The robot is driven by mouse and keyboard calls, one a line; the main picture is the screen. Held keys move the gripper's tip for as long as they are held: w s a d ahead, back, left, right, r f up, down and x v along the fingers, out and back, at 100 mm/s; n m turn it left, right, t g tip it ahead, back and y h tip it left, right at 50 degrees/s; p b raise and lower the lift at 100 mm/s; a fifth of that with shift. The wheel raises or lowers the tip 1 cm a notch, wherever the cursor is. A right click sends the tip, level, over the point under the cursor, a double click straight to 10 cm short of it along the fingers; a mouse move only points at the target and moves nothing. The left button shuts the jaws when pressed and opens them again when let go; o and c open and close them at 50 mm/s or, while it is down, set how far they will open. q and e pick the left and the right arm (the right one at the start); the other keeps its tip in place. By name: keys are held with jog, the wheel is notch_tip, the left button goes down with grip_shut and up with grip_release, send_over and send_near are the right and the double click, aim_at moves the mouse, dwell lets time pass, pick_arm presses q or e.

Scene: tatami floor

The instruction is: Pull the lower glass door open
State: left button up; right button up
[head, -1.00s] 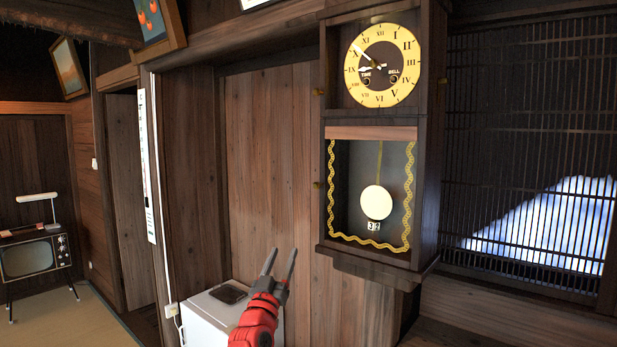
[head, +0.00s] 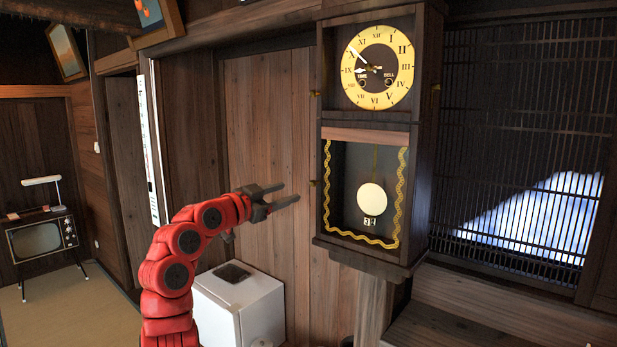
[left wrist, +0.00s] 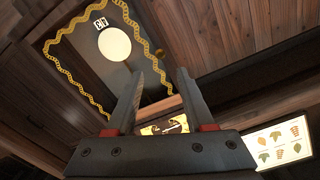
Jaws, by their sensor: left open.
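The wall clock's lower glass door (head: 368,198) is a dark-framed pane edged with a wavy gold line, below the round clock face (head: 377,67). It looks shut, with the white pendulum disc (head: 372,199) behind it. Small brass fittings show along the clock case's left side. My left gripper (head: 290,192) is open and empty, to the left of the door and apart from it, fingers pointing right. In the left wrist view the open fingers (left wrist: 158,85) show with the glass door (left wrist: 90,55) beyond, at upper left. My right gripper is not in view.
A white box-like cabinet (head: 240,305) stands below my left arm. A wooden ledge (head: 500,290) runs at lower right beneath a lattice screen (head: 530,130). An old television (head: 38,240) stands far left. The wall left of the clock is bare planks.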

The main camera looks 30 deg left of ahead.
aim_at(311, 185)
pick_arm(q)
jog(key=w+p, duration=0.1)
jog(key=w, duration=0.2)
jog(key=w+p, duration=0.1)
jog(key=w, duration=0.1)
jog(key=w+p, duration=0.1)
jog(key=w, duration=0.2)
jog(key=shift+w+d+r+p, duration=0.15)
jog(key=shift+w+d+p, duration=0.15)
jog(key=shift+d, duration=0.05)
jog(key=shift+w+f, duration=0.2)
jog(key=shift+w, duration=0.45)
